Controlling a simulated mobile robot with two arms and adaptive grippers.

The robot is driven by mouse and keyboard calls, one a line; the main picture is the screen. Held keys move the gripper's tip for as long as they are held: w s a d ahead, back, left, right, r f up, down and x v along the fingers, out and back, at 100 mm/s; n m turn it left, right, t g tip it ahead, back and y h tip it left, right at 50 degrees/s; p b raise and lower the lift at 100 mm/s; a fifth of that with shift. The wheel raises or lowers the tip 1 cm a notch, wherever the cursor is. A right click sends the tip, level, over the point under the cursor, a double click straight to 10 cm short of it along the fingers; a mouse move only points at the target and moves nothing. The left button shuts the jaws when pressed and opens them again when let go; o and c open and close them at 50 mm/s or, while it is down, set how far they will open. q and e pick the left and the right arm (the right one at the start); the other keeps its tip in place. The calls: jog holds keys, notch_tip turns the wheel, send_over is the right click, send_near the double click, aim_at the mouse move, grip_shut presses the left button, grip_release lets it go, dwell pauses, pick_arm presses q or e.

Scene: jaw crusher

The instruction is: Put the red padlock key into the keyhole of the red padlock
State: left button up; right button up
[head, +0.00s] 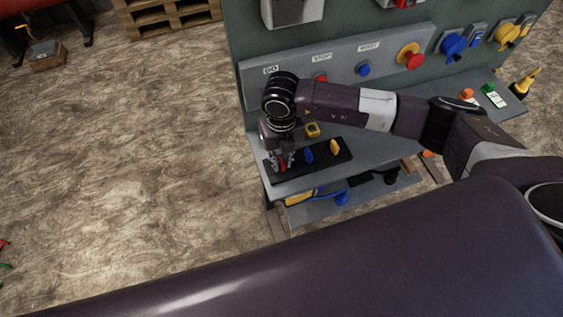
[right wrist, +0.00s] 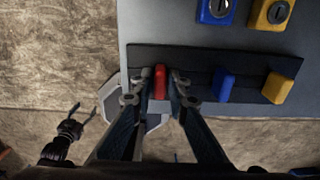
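My right gripper (head: 281,162) reaches down over the left end of a black key holder (head: 330,164) on the grey shelf. In the right wrist view, its fingers (right wrist: 160,80) stand on either side of the red key (right wrist: 160,78), with a narrow gap seeming to show beside it. The red key stands upright in the holder (right wrist: 196,60); a little red also shows between the fingers in the head view. I cannot make out the red padlock in either view. My left gripper (right wrist: 80,112) shows at the lower left of the right wrist view, fingers apart and empty.
A blue key (right wrist: 224,84) and a yellow key (right wrist: 277,88) stand to the right in the holder. A blue padlock (right wrist: 216,9) and a yellow padlock (right wrist: 272,11) lie behind it. The upright control panel (head: 340,62) with knobs rises behind the shelf.

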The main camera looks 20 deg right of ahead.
grip_shut()
